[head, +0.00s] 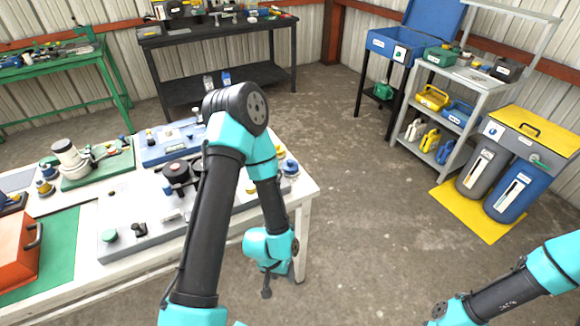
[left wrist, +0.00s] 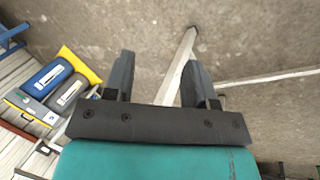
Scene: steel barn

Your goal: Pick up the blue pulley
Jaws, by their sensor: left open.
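A small round blue part (head: 291,168), which looks like the blue pulley, sits near the right edge of the white table. It is partly beside my left arm, and its details are too small to tell. My left gripper (head: 267,291) hangs low beside the table's right leg, below the tabletop and apart from the blue part. In the left wrist view my left gripper (left wrist: 158,75) is open and empty, with floor and a pale table leg behind its fingers. The pulley does not show there. My right arm enters at the lower right; its gripper is out of the picture.
The white table (head: 155,262) carries a grey plate with several parts, a blue tray (head: 170,145), a green mat and an orange toolbox (head: 17,250). A black bench, a grey shelf and blue and grey bins (head: 521,192) stand behind. The floor between is clear.

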